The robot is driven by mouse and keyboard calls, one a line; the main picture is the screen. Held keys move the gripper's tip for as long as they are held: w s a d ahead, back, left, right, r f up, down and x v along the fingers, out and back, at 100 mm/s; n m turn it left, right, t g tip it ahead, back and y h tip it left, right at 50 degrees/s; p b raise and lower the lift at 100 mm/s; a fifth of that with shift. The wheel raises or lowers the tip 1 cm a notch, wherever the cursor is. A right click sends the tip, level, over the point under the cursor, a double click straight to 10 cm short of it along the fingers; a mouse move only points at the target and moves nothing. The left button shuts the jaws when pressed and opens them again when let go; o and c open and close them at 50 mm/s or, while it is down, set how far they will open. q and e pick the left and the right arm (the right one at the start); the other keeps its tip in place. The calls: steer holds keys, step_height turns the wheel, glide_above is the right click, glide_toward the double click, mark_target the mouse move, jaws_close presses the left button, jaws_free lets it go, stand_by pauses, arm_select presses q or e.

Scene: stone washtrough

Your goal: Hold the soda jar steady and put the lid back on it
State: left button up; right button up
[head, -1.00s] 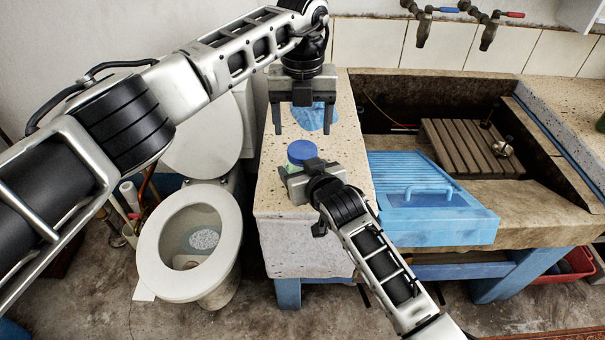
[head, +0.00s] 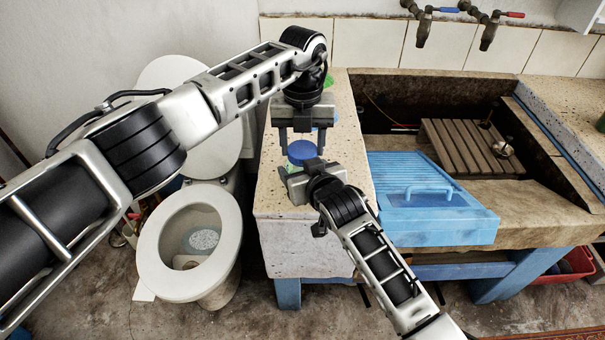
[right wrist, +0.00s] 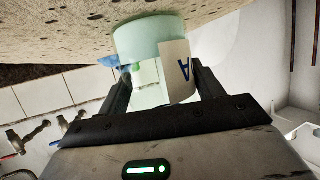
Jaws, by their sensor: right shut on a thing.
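The soda jar (right wrist: 150,45) is a pale green, see-through vessel with a white label marked with a dark letter. In the head view its round blue lid (head: 302,151) sits at the jar's top; whether it is fully seated I cannot tell. My right gripper (head: 300,180) is shut around the jar's body and also shows in the right wrist view (right wrist: 163,88), a finger on each side. My left gripper (head: 302,146) points down at the lid, its fingers apart on either side of it. Contact with the lid is not clear.
The jar stands on a speckled stone ledge (head: 312,235). A blue washboard tray (head: 440,222) and the trough with a slatted board (head: 465,148) lie to the right. A toilet (head: 190,240) stands left. A green item (head: 328,81) and a blue patch are partly hidden behind my left gripper.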

arm_select(q)
steer(key=m, duration=0.3)
steer(key=o, duration=1.1)
steer(key=shift+c, duration=0.2)
steer(key=shift+r, duration=2.25)
steer(key=shift+c, duration=0.3)
